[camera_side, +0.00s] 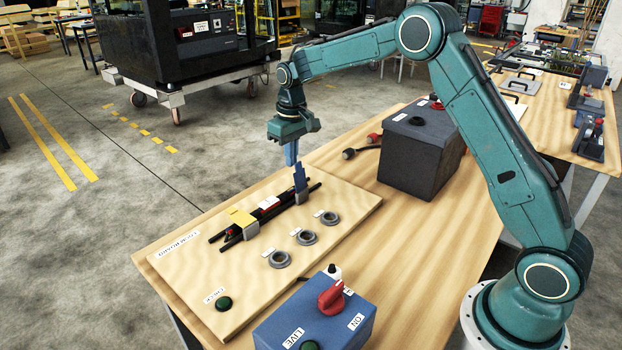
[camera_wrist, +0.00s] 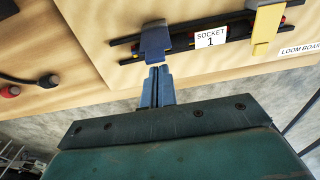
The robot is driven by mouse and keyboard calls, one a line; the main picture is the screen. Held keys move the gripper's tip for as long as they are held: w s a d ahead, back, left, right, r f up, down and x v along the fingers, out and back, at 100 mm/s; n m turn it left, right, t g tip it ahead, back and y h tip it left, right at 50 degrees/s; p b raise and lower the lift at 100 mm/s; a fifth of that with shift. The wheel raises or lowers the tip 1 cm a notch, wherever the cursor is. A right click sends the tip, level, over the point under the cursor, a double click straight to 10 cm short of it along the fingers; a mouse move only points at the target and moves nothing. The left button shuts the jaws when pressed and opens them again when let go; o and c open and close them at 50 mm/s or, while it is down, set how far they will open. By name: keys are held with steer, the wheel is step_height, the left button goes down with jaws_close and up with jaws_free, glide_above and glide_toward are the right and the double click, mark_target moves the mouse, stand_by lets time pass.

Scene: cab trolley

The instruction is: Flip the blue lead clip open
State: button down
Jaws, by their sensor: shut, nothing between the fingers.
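The blue lead clip (camera_side: 299,178) is at the right end of the dark rails on the loom board in the side view. Its blue flap appears to stand up from a grey base there. In the wrist view the blue clip (camera_wrist: 156,42) crosses the dark rails left of the SOCKET 1 label. My gripper (camera_side: 293,163) is shut and empty, pointing down at the clip. Its fingertips (camera_wrist: 158,69) are right by the flap's near edge; I cannot tell whether they touch. The fingers partly overlap the clip in the side view.
A yellow clip (camera_side: 240,217) is at the rails' other end. Several grey rings (camera_side: 307,237) and a green button (camera_side: 224,303) are on the loom board (camera_side: 190,275). A blue box with a red knob (camera_side: 331,297) stands in front; a dark box (camera_side: 420,155) stands behind.

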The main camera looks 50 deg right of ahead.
step_height(320, 180, up, 9)
steer(key=w, duration=0.2)
stand_by(0.9)
steer(key=shift+s+r, duration=0.1)
